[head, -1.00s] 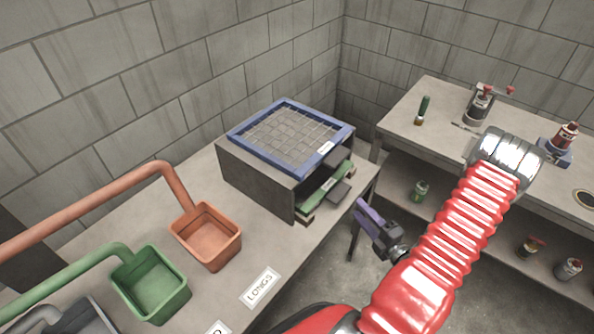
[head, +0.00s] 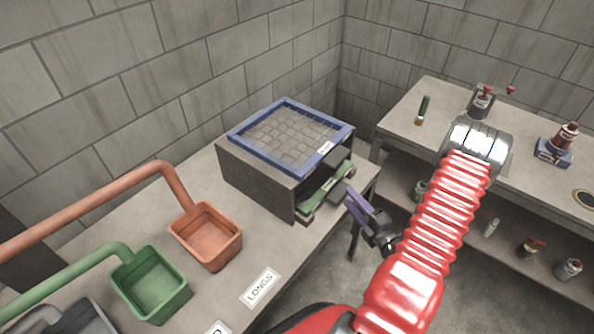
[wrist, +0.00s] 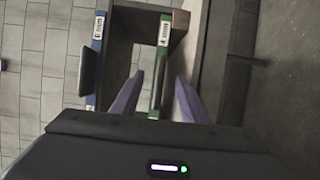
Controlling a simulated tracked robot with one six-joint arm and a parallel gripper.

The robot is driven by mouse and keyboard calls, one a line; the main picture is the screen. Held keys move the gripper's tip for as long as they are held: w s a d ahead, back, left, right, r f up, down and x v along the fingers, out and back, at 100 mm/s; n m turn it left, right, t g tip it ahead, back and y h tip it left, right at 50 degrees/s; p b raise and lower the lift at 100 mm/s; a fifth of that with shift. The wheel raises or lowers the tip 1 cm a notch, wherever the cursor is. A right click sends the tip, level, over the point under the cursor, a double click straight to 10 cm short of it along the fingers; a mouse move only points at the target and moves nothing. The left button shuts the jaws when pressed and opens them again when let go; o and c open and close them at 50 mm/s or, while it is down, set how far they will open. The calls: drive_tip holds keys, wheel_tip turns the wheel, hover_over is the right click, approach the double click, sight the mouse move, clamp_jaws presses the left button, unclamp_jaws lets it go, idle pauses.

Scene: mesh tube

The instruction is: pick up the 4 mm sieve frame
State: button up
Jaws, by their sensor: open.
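A green-edged sieve frame (head: 322,196) sits in the dark box's side opening, its front edge and a dark handle showing. In the wrist view the green frame (wrist: 166,58) carries a white label that seems to start with 4. The rest of it is hidden inside the box. My gripper (head: 352,200) is open just in front of the handle. In the wrist view its purple fingers (wrist: 160,76) stand on either side of the green frame's handle, with gaps visible. A blue sieve frame (head: 339,143) with mesh lies on top of the box.
The dark box (head: 255,180) stands on a grey bench (head: 225,285). Orange (head: 207,235) and green (head: 150,283) scoops lie to the left, near a LONGS label (head: 262,287). A second bench (head: 445,105) with tools stands at right. Walls close off the back.

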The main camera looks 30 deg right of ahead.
sight(337, 183)
drive_tip(key=shift+w, duration=1.6)
drive_tip(key=shift+w+d, duration=0.15)
drive_tip(key=shift+w, duration=1.15)
drive_tip(key=shift+w+d, duration=0.1)
drive_tip(key=shift+w, duration=1.2)
drive_tip(key=shift+c, duration=0.6)
drive_tip(key=shift+f, duration=0.1)
clamp_jaws()
